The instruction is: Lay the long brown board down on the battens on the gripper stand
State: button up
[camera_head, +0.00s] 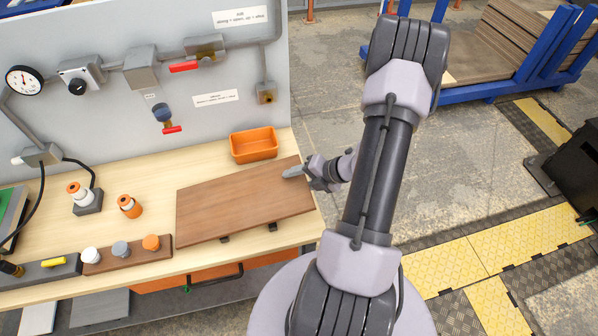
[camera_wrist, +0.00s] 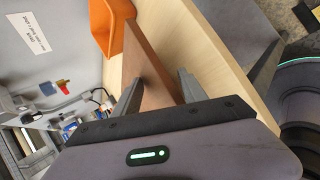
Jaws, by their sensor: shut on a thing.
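The long brown board (camera_head: 240,203) is roughly level over the light wooden workbench. My gripper (camera_head: 292,172) is at its right end, shut on that end. In the wrist view the board (camera_wrist: 150,70) runs away between the two fingers of my gripper (camera_wrist: 160,78). Two short dark ends, likely the battens, show under the board's front edge, a left one (camera_head: 224,240) and a right one (camera_head: 272,227). The rest of them is hidden by the board. I cannot tell whether the board touches them.
An orange bin (camera_head: 254,146) stands close behind the board; it also shows in the wrist view (camera_wrist: 107,25). A brown rack (camera_head: 127,255) with several capped pieces lies left of the board. An orange-topped piece (camera_head: 129,206) stands nearby. A grey panel with valves rises behind.

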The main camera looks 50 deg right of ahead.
jog(key=g+p, duration=0.1)
jog(key=p, duration=0.1)
jog(key=r+g+p, duration=0.1)
jog(key=shift+s+h+p, duration=0.1)
jog(key=shift+h+p, duration=0.25)
jog(key=shift+h, duration=0.05)
jog(key=shift+f+g+p, duration=0.15)
jog(key=shift+g+p, duration=0.45)
jog(key=shift+f, duration=0.15)
jog(key=shift+s, duration=0.1)
